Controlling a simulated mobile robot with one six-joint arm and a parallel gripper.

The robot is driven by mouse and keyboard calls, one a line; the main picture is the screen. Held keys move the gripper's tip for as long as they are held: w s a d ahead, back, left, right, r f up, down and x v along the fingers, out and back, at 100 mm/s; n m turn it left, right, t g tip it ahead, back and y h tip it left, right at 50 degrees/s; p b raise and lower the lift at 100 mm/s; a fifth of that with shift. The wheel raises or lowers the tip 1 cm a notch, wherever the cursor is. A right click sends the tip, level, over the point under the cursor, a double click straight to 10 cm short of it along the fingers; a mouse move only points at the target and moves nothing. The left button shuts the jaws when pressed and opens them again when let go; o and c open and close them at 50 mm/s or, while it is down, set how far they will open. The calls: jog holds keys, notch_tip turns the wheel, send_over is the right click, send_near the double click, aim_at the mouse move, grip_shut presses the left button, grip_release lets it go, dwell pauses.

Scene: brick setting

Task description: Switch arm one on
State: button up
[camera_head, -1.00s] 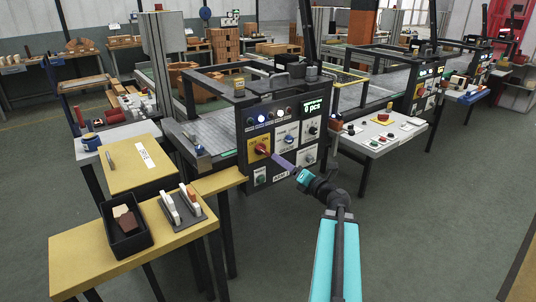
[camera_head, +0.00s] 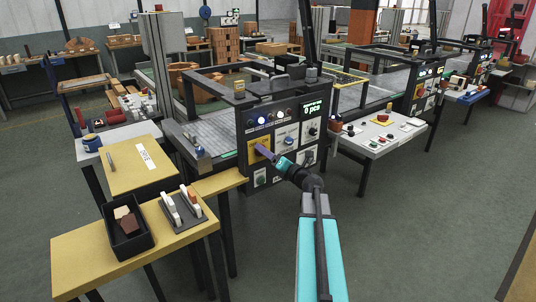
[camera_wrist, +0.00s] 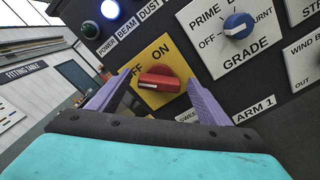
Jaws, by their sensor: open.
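The red rotary switch (camera_wrist: 158,80) sits on a yellow plate (camera_wrist: 158,52) marked OFF and ON. Its handle lies roughly left to right in the wrist view, with a pale mark at its left end, nearer OFF. The label ARM 1 (camera_wrist: 254,110) is on the same dark panel (camera_head: 243,124). My gripper (camera_wrist: 158,86) is open, with one purple finger on each side of the switch. I see no clear contact. In the head view my gripper (camera_head: 263,150) reaches the yellow plate and hides the switch.
A blue GRADE knob (camera_wrist: 238,25) is up and right of the switch, and a lit blue-white lamp (camera_wrist: 110,9) is up and left. A white side table (camera_head: 376,137) stands right of the panel, a yellow bench (camera_head: 85,262) at left.

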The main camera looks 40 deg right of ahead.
jog(key=shift+w, duration=0.2)
jog(key=shift+c, duration=0.4)
jog(key=c, duration=1)
jog(key=shift+o, duration=0.2)
